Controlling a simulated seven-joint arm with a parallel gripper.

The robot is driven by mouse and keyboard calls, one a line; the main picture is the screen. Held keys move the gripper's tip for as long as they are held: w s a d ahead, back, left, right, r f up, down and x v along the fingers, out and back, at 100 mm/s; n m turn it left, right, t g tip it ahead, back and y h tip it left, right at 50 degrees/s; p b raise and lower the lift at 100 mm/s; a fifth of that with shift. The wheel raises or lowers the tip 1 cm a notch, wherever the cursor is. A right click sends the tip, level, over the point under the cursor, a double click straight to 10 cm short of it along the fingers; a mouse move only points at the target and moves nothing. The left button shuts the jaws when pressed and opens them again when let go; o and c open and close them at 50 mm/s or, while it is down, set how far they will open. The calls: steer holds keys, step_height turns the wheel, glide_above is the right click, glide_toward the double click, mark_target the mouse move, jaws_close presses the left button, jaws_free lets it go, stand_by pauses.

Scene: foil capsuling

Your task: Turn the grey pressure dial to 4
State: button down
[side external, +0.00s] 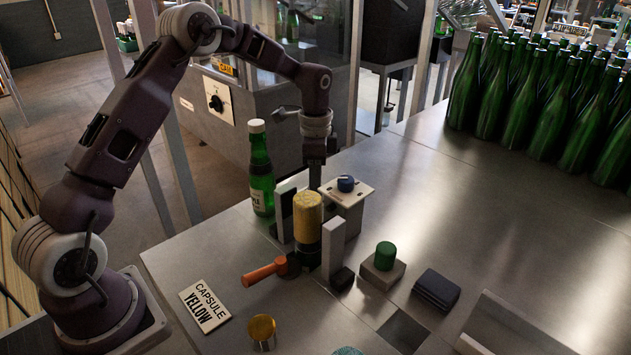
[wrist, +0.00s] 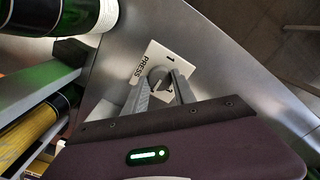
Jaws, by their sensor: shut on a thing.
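The grey pressure dial (wrist: 158,76) sits on a white plate (wrist: 140,62) marked PRESS in the wrist view. A numeral 1 shows on the plate above the dial, and a dark mark shows on or beside the dial. The dial's exact setting cannot be read. My gripper (wrist: 161,82) is shut on the dial, with one finger on each side of it. In the side external view my gripper (side external: 316,172) points down behind the yellow cylinder. Its fingertips and the dial are hidden there.
A labelled green bottle (side external: 261,175) and a yellow cylinder (side external: 308,215) between grey uprights stand close to my gripper. A blue knob (side external: 346,184) tops a stand beside it. An orange handle (side external: 264,271) and a green button (side external: 385,254) are nearer. Several bottles (side external: 540,105) fill the back right.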

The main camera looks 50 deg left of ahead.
steer(key=c, duration=1)
jaws_free()
steer(key=shift+c, duration=0.2)
step_height(320, 180, up, 7)
steer(key=shift+r, duration=0.1)
steer(key=s+d+r+n+t, duration=0.2)
steer(key=s+d+r+n, duration=0.3)
steer(key=s+r, duration=0.85)
steer(key=s+d+f+n+t, duration=0.1)
steer(key=s+d+n, duration=0.1)
steer(key=s, duration=0.7)
steer(key=s+d+f+n+t, duration=0.1)
steer(key=s+d+n+t, duration=0.1)
steer(key=s, duration=0.8)
steer(key=shift+s+f+t, duration=0.2)
steer(key=shift+t, duration=0.1)
